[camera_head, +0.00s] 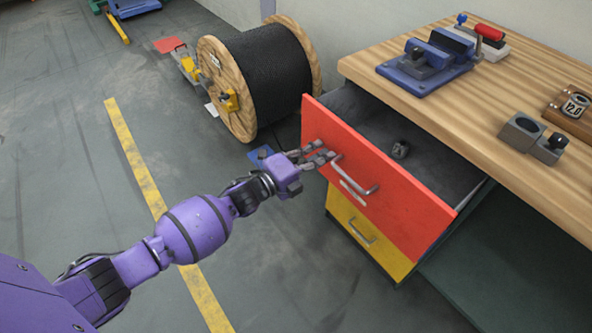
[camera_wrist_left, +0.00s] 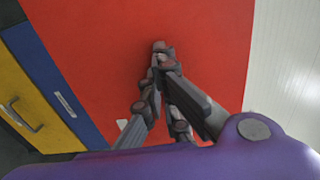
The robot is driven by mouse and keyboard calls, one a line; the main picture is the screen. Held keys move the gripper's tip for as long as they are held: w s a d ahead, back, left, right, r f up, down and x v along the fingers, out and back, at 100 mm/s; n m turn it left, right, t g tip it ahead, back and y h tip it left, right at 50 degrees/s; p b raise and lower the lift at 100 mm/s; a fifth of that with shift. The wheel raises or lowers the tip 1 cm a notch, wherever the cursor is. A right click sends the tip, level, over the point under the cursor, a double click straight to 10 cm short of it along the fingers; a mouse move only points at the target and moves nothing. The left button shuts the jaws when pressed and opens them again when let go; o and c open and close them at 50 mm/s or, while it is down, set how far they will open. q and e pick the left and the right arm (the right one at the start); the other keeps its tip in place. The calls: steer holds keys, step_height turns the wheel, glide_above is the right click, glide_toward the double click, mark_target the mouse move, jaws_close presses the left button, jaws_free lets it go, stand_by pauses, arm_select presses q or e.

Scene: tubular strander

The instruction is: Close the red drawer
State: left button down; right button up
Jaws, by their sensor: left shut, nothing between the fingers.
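The red drawer (camera_head: 375,180) stands pulled out from the workbench, its front facing me, with a metal handle (camera_head: 354,178) on it. A small dark round part (camera_head: 400,149) lies inside the drawer. My left gripper (camera_head: 328,157) is shut and empty, with its fingertips at the upper left part of the red front, close to the handle's left end. In the left wrist view the shut fingers (camera_wrist_left: 161,52) point at the plain red front (camera_wrist_left: 120,45). I cannot tell whether they touch it. My right gripper is not in view.
A yellow drawer (camera_head: 366,237) sits shut below the red one. The wooden benchtop (camera_head: 480,95) carries a blue vise (camera_head: 430,60) and metal blocks (camera_head: 533,137). A large cable reel (camera_head: 260,75) stands behind the drawer.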

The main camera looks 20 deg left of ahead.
arm_select(q)
steer(key=b+x, duration=0.6)
steer(key=x, duration=0.9)
steer(key=shift+w, duration=0.25)
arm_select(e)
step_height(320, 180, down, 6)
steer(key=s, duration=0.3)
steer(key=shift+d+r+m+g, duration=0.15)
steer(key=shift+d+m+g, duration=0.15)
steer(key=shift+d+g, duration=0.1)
arm_select(q)
steer(key=shift+d+r, duration=0.1)
steer(key=shift+d, duration=0.05)
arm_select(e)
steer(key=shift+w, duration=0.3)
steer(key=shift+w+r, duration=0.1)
